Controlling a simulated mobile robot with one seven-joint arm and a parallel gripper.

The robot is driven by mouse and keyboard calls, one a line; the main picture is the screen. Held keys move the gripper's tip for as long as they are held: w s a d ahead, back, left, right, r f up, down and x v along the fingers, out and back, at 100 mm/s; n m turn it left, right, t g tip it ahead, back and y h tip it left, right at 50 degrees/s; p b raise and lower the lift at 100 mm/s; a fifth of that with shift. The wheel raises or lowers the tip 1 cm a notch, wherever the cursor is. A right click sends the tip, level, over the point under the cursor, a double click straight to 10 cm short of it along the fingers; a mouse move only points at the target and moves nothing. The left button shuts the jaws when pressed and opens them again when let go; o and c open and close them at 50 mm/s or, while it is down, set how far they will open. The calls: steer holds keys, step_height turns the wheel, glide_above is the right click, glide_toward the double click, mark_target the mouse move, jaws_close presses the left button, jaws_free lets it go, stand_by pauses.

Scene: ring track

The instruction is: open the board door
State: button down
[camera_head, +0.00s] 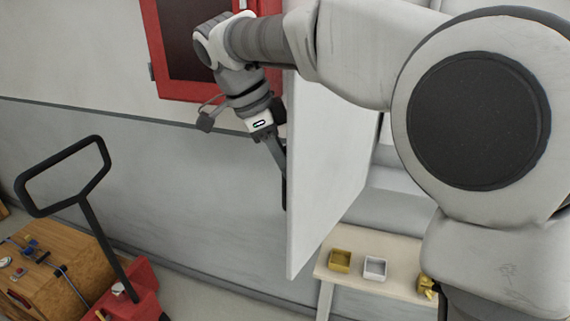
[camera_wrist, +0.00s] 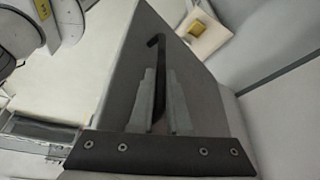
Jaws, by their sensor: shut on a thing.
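The board door (camera_head: 328,140) is a pale flat panel in the middle of the head view. It stands out from the wall, swung open, with its inner side toward the right hidden. My gripper (camera_head: 281,175) is at the door's left face, pointing down, and is shut on the dark door handle (camera_head: 284,195). In the wrist view the black bent handle (camera_wrist: 157,50) runs between the two grey fingers of my gripper (camera_wrist: 160,88), against the grey door face (camera_wrist: 205,90). Part of the board behind the door is hidden by my arm.
A red-framed cabinet (camera_head: 165,85) hangs on the wall behind my gripper. A pale bench (camera_head: 400,282) with small yellow and white boxes stands below the door's right. A red pallet jack with a black handle (camera_head: 63,205) and a wooden crate (camera_head: 60,268) are at the lower left.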

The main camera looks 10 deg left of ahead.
stand_by(0.3)
steer(key=c, duration=0.9)
jaws_free()
steer(key=shift+r, duration=0.1)
steer(key=shift+p+v, duration=2.75)
steer(key=shift+v, duration=5.85)
